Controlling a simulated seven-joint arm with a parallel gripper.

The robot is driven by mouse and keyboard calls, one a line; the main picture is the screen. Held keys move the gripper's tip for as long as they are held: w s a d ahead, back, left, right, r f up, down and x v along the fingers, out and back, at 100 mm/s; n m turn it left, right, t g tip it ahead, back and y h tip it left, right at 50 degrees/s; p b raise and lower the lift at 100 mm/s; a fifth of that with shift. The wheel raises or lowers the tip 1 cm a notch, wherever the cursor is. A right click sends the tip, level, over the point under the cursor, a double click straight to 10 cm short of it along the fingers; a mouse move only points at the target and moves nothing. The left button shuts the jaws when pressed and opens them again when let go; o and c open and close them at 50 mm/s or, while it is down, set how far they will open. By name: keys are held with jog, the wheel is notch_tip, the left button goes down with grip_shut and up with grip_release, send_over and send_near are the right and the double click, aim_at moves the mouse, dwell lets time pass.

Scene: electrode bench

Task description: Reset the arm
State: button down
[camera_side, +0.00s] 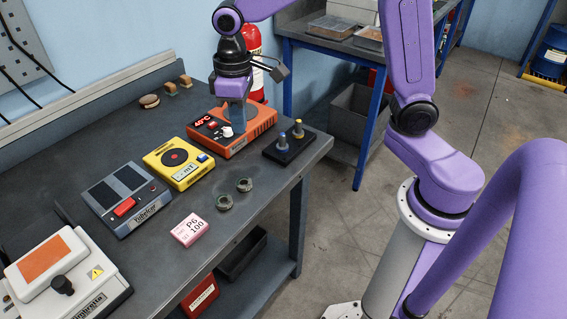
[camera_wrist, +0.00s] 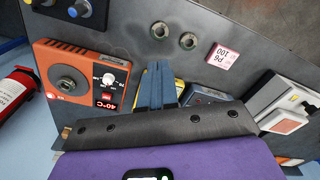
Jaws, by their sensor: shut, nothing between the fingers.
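My gripper (camera_side: 237,128) hangs downward at the far end of the bench, with its fingers together and empty. In the side view its tips overlap the orange device (camera_side: 256,127), close to the white knob (camera_side: 227,131); whether they touch cannot be told. In the wrist view the closed fingers (camera_wrist: 157,66) stand to the right of the orange device (camera_wrist: 62,60). That device has a round grey plate and a lit red display reading 40 °C. The fingers partly hide the yellow device (camera_wrist: 179,88) there.
The bench (camera_side: 262,203) also holds the yellow device (camera_side: 180,165), a grey device (camera_side: 112,188), a white machine (camera_side: 100,295), a pink box (camera_side: 190,230), two small rings (camera_side: 224,202) and a black stand (camera_side: 283,150) with two knobs. A red extinguisher (camera_side: 253,50) stands behind.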

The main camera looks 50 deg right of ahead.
jog(key=s+d+n, duration=0.3)
jog(key=s, duration=0.9)
jog(key=s+d+f+n, duration=0.1)
jog(key=s+d+n, duration=0.2)
jog(key=s, duration=0.8)
jog(key=shift+s+d+f+n, duration=0.2)
jog(key=shift+s+d+n, duration=0.15)
jog(key=shift+d, duration=0.35)
dwell(5.0)
